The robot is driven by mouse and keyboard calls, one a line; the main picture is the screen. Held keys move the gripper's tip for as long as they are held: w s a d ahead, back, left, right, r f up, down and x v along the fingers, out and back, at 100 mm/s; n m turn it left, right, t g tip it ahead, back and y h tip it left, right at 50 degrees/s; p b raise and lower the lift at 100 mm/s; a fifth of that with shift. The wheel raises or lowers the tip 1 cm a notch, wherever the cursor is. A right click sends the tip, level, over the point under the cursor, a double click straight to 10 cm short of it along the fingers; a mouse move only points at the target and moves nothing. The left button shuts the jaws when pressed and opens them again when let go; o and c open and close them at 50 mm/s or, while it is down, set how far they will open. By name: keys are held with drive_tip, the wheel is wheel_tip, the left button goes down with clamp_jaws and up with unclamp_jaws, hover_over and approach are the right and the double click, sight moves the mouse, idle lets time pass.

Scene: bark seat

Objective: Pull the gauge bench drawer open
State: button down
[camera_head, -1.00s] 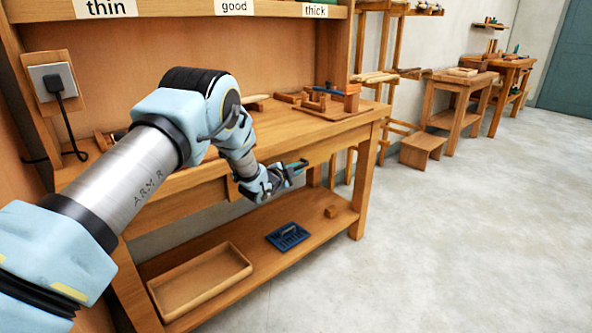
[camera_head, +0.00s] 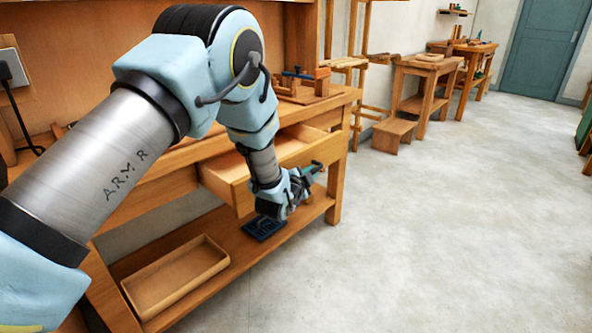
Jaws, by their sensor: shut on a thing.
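The gauge bench (camera_head: 183,190) stands along the wall at left. Its wooden drawer (camera_head: 222,170) is pulled out from under the top, with part of its inside showing. My gripper (camera_head: 314,171) is at the outer face of the drawer front and is shut on the drawer handle. My wrist and forearm cover part of the drawer front, and the handle itself is hidden. The part of the drawer inside that I see looks empty.
A shallow wooden tray (camera_head: 178,277) and a blue tray (camera_head: 264,229) lie on the bench's lower shelf. A wooden jig (camera_head: 305,88) sits on the bench top. A small step stool (camera_head: 393,134) stands beyond. The floor at right is clear.

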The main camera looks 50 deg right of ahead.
drive_tip(key=shift+s, duration=0.7)
drive_tip(key=c, duration=0.8)
unclamp_jaws()
drive_tip(key=shift+c, duration=0.2)
drive_tip(key=shift+a, duration=0.1)
drive_tip(key=v, duration=1)
drive_tip(key=shift+a+b, duration=0.3)
drive_tip(key=shift+b, duration=0.1)
drive_tip(key=shift+s, duration=0.1)
